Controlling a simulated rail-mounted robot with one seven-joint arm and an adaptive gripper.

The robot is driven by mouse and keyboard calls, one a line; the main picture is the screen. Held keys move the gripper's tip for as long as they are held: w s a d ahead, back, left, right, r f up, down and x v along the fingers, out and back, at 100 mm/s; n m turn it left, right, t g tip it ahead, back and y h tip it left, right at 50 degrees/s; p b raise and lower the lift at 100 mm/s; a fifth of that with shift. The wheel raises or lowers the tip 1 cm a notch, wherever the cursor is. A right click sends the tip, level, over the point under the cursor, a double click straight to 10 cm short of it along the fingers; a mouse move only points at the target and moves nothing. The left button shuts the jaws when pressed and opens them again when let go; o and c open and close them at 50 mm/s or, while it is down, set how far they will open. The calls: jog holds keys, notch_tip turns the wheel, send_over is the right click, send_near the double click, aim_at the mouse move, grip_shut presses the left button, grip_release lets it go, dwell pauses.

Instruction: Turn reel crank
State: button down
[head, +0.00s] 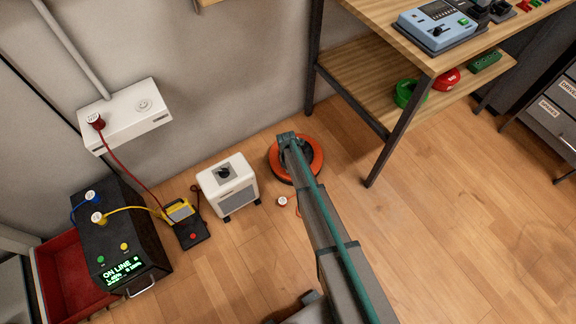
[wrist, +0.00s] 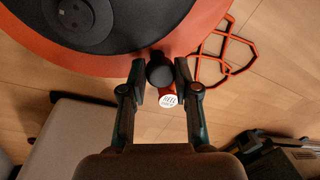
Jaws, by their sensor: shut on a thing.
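The orange reel (head: 317,160) lies on the wooden floor between the white box and the desk leg. My arm hides part of it in the head view. In the wrist view the reel (wrist: 115,42) fills the top left, with a dark round hub (wrist: 82,20). The crank's dark round knob (wrist: 160,71) is at the reel's edge. In the head view my gripper (head: 287,140) is over the reel. A red plug with a white labelled face (wrist: 168,100) shows just below the knob.
A white box with a dark knob (head: 226,182) stands close left of the reel. A desk (head: 440,60) with a lower shelf stands at the right. A black power unit (head: 112,235) is at the left. Red cable (wrist: 228,45) lies loose on the floor. The floor at right is clear.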

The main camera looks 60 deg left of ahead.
jog(key=shift+w+d+p, duration=0.65)
jog(key=shift+w+d, duration=0.15)
jog(key=shift+w, duration=0.3)
jog(key=c, duration=0.9)
grip_release()
jog(key=r, duration=0.4)
jog(key=a+r, duration=0.1)
jog(key=r, duration=0.7)
jog(key=shift+s+a, duration=0.15)
jog(key=shift+s, duration=0.2)
jog(key=shift+w, duration=0.1)
